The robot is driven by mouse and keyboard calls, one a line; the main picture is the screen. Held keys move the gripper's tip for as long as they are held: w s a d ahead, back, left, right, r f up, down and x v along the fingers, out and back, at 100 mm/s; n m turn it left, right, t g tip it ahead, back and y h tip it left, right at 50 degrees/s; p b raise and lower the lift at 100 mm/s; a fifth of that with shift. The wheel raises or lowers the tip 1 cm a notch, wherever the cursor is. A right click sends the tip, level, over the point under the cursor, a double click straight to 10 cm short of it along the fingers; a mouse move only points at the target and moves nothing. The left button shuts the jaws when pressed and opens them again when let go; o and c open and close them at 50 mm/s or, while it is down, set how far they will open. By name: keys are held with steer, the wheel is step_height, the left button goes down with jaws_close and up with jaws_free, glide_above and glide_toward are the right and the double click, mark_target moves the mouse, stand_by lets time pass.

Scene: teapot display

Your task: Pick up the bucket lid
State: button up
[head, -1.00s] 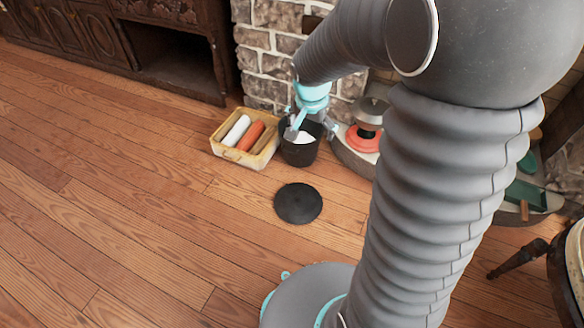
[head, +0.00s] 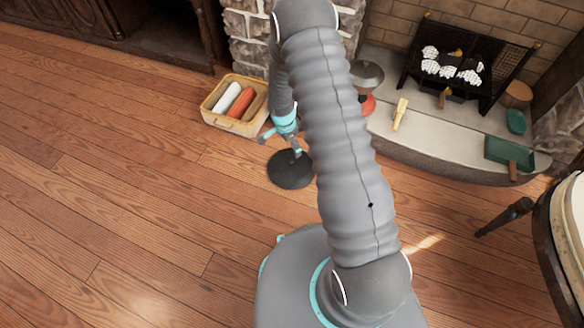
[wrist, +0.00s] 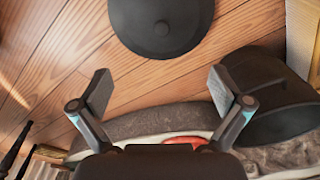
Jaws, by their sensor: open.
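The bucket lid (head: 290,172) is a flat black disc lying on the wooden floor in the head view. In the wrist view the lid (wrist: 162,22) is at the top, cut off by the edge, with a small raised knob at its middle. My gripper (head: 283,144) is above the lid's far edge in the head view. In the wrist view my gripper (wrist: 159,84) has its two fingers spread wide, with bare floor between them and the lid ahead of them. Nothing is held. The black bucket (wrist: 268,98) is right of the fingers; my arm hides it in the head view.
A yellow crate (head: 217,118) with white and orange rolls stands left of my arm. A raised stone hearth (head: 425,145) with a brush, dustpan and grate lies to the right. A round-topped wooden piece (head: 545,225) stands at the right edge. Floor to the left is clear.

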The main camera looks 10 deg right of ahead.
mark_target(291, 162)
steer(key=f, duration=0.5)
steer(key=d+f, duration=0.1)
steer(key=f, duration=0.2)
steer(key=shift+w, duration=0.1)
steer(key=shift+w+f+b, duration=0.2)
steer(key=shift+f+b, duration=0.1)
steer(key=shift+f, duration=2.45)
steer(key=c, duration=1.8)
